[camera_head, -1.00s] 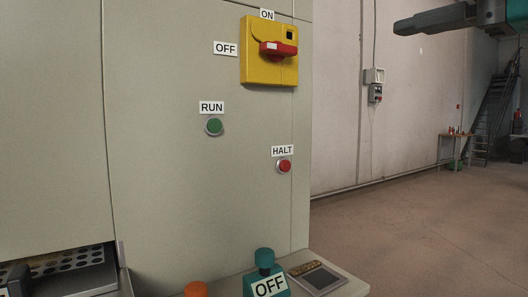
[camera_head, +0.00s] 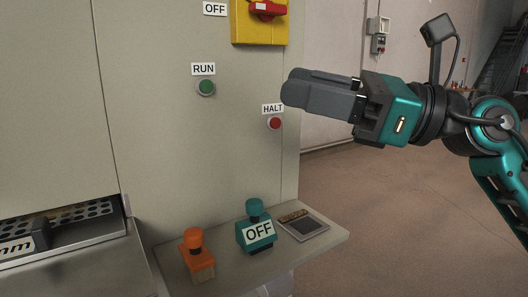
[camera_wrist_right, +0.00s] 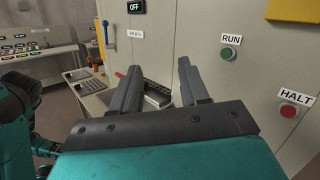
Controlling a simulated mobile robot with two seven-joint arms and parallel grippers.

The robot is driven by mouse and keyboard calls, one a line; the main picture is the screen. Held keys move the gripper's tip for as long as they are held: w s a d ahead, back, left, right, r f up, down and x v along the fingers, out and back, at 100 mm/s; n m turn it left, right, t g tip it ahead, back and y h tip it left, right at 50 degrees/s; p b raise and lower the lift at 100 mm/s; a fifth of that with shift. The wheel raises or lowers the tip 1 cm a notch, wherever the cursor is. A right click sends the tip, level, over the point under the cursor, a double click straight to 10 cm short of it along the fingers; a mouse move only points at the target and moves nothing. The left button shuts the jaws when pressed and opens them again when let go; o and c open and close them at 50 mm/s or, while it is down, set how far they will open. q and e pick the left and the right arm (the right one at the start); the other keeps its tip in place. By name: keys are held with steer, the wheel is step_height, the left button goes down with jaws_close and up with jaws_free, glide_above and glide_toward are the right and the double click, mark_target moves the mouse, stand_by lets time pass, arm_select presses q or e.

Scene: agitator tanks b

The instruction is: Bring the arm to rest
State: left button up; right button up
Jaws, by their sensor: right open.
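My right arm comes in from the right in the head view. Its gripper (camera_head: 288,92) points left in front of the grey cabinet (camera_head: 160,130), just above and right of the red HALT button (camera_head: 275,123). In the right wrist view the two dark fingers (camera_wrist_right: 158,72) stand apart with nothing between them. The green RUN button (camera_head: 206,87) is left of the gripper in the head view. Both buttons also show at the right of the right wrist view, HALT (camera_wrist_right: 289,110) lower than RUN (camera_wrist_right: 227,53). My left gripper is in neither view.
A small shelf (camera_head: 215,284) below carries an orange device (camera_head: 195,243), a teal device labelled OFF (camera_head: 255,210) and a flat panel (camera_head: 305,227). A yellow switch box (camera_head: 270,32) with a red handle is above. Open floor (camera_head: 390,215) lies to the right.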

steer(key=w+d+f+n+t+h+p, duration=0.1)
steer(key=w+d+f+n+t+h, duration=0.3)
steer(key=f+n, duration=0.6)
steer(key=w+d+f+n+t+h+p, duration=0.1)
steer(key=d+f+n+t+h+p, duration=0.15)
steer(key=f+n+t, duration=0.75)
steer(key=w+d+f+n+t+h+p, duration=0.15)
steer(key=f+n+h, duration=0.25)
steer(key=n, duration=1.1)
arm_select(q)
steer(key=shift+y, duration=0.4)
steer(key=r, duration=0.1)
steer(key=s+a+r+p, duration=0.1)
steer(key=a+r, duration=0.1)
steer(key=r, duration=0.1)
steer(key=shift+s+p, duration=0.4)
arm_select(e)
steer(key=s+d+f+m+g+h, duration=0.2)
steer(key=s+f+m, duration=0.5)
steer(key=f, duration=0.6)
steer(key=s+d+f+m+g+h, duration=0.2)
steer(key=s+f+m+g+h, duration=0.3)
steer(key=s+f, duration=0.6)
step_height(320, 180, down, 3)
steer(key=shift+d+f+m+g, duration=0.1)
steer(key=shift+d+m+g, duration=0.15)
steer(key=shift+m+g, duration=0.75)
